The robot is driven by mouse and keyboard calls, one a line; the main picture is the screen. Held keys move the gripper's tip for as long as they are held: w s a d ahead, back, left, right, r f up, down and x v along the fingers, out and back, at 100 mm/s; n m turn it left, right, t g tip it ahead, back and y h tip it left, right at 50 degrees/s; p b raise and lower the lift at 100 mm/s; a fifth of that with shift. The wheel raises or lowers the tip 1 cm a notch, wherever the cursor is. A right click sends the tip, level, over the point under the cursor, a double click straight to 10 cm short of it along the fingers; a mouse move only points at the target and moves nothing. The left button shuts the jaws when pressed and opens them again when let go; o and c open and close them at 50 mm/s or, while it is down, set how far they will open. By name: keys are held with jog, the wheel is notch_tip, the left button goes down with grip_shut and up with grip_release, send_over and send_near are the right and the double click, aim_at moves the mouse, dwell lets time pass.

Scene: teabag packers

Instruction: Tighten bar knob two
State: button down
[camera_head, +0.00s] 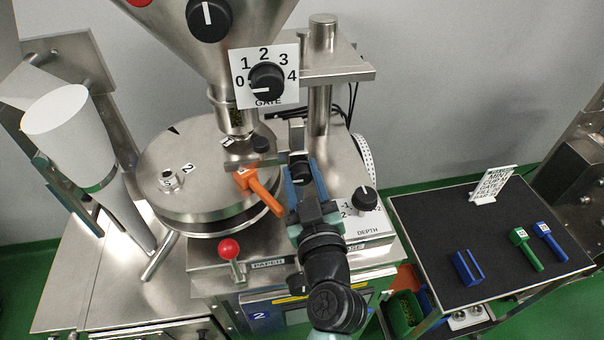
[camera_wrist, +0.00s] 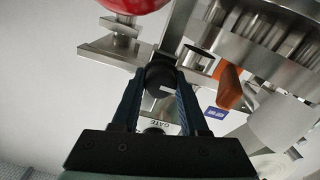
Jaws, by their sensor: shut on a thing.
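My gripper (camera_head: 301,180) is at the right of the round steel turntable, below the hopper. Its blue fingers are shut on a small black knob (camera_head: 299,161). In the wrist view the black knob (camera_wrist: 160,74) sits between the two fingertips (camera_wrist: 161,82), one on each side. Another black knob (camera_head: 261,144) is on the steel bar block (camera_head: 250,155) to the left, outside the fingers. I cannot read a number on either knob. How tight the held knob is cannot be seen.
An orange-handled tool (camera_head: 262,192) stands close to my gripper's left. The GATE dial (camera_head: 266,81) is above, the DEPTH dial (camera_head: 364,198) to the right, and a red ball lever (camera_head: 229,249) in front. A dark-topped table (camera_head: 430,235) holds blue and green tools.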

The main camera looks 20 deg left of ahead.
jog(key=shift+f+m, duration=0.1)
jog(key=shift+m, duration=0.2)
jog(key=m+b, duration=0.1)
jog(key=m, duration=0.2)
jog(key=shift+m+b, duration=0.35)
jog(key=shift+m, duration=0.05)
jog(key=m, duration=0.4)
jog(key=shift+d+m, duration=0.1)
jog(key=shift+m, duration=0.2)
jog(key=m, duration=0.4)
jog(key=m+p, duration=0.1)
jog(key=m, duration=0.3)
jog(key=shift+m, duration=0.3)
jog(key=c, duration=0.7)
grip_release()
